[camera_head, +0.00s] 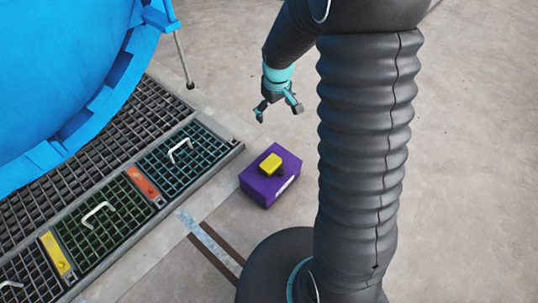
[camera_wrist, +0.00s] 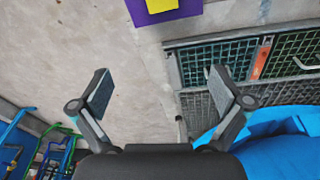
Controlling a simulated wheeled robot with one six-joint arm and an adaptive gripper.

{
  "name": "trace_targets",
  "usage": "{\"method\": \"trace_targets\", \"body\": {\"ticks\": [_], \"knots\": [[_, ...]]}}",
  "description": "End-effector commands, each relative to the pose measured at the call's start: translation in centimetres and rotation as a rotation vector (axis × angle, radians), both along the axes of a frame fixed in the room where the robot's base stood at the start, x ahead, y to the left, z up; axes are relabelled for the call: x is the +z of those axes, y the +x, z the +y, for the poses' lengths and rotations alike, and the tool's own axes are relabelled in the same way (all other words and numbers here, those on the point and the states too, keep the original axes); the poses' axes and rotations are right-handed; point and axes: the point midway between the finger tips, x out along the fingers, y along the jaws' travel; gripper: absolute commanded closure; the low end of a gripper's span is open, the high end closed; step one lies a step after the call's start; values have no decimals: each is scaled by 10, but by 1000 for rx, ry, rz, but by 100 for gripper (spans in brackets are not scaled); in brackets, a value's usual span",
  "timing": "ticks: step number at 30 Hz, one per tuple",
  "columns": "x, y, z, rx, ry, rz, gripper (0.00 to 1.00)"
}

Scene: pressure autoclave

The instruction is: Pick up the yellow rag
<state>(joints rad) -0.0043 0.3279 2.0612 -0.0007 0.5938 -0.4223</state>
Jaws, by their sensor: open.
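The yellow rag (camera_head: 271,163) lies as a small folded block on top of a purple box (camera_head: 286,183), with something dark beside and under it. The box stands on the concrete floor. In the wrist view the rag (camera_wrist: 161,5) shows only in part at the top edge, with the purple box (camera_wrist: 185,11) around it. My gripper (camera_head: 276,106) is open and empty. It hangs above and behind the box in the head view, apart from the rag. Its two spread fingers also show in the wrist view (camera_wrist: 161,91).
A large blue vessel (camera_head: 60,80) stands at the left over dark floor grating (camera_head: 120,128). Grate panels with white handles (camera_head: 181,150) and orange (camera_head: 143,182) and yellow (camera_head: 55,253) plates lie left of the box. Blue and green frames (camera_wrist: 45,150) stand lower left in the wrist view. Open floor (camera_head: 480,150) lies right.

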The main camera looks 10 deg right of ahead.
Motion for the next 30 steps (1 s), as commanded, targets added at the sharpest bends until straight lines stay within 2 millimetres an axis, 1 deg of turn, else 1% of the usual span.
{"method": "trace_targets", "body": {"ticks": [1, 5, 6, 8, 9, 12, 16, 18, 23, 26, 30], "knots": [[-22, 8, 0, 17, -2, 23, 0], [-73, 24, 0, 70, -9, 65, 0], [-90, 28, 0, 85, -10, 77, 0], [-114, 33, 0, 108, -12, 95, 0], [-129, 35, 0, 124, -13, 106, 0], [-162, 38, 0, 156, -15, 130, 0], [-193, 40, 0, 185, -16, 149, 0], [-203, 40, 0, 193, -17, 155, 0], [-220, 40, 0, 201, -16, 160, 0], [-235, 39, 0, 202, -16, 162, 0], [-261, 40, 0, 201, -16, 162, 0]]}}
